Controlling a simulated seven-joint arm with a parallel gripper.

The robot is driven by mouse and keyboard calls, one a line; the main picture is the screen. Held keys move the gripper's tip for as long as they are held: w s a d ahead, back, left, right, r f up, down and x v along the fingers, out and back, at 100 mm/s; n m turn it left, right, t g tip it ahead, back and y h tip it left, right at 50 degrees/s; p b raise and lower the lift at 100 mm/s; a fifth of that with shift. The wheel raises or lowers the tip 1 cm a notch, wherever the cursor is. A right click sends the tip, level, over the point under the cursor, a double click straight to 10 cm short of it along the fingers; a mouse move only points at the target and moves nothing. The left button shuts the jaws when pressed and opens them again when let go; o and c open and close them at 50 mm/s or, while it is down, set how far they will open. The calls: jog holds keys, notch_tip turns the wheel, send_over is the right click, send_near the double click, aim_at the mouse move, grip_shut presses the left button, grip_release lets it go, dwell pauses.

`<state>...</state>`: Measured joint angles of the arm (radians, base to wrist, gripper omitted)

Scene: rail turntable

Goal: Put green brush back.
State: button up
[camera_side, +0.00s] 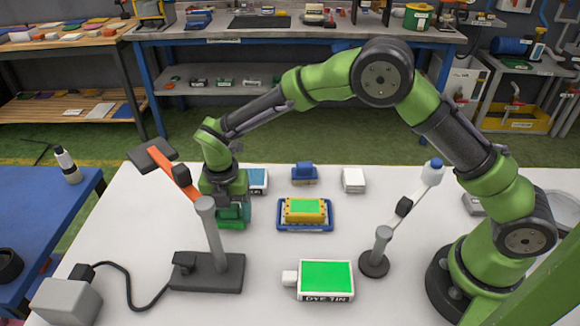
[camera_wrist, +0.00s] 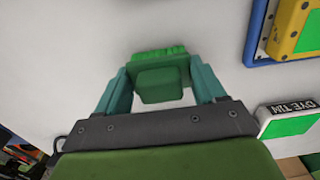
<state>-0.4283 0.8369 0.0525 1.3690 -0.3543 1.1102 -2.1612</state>
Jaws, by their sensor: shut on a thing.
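My gripper (camera_side: 232,211) is low over the white table at the left of the tray, its teal fingers closed on the sides of the green brush. In the wrist view the green brush (camera_wrist: 160,74) sits between the two fingertips (camera_wrist: 160,88), its block handle towards me and its bristles on the far side. In the side view the brush is mostly hidden by the fingers, and I cannot tell whether it touches the table.
A yellow block with a green top (camera_side: 305,211) sits in a blue tray (camera_side: 281,226). A blue brush (camera_side: 304,174) and a white block (camera_side: 353,180) stand behind it. A dye tin (camera_side: 325,277) is in front. Jointed stands (camera_side: 207,272) (camera_side: 374,265) flank the tray.

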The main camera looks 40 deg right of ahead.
jog(key=shift+f, duration=0.2)
jog(key=o, duration=1)
jog(key=shift+r, duration=0.1)
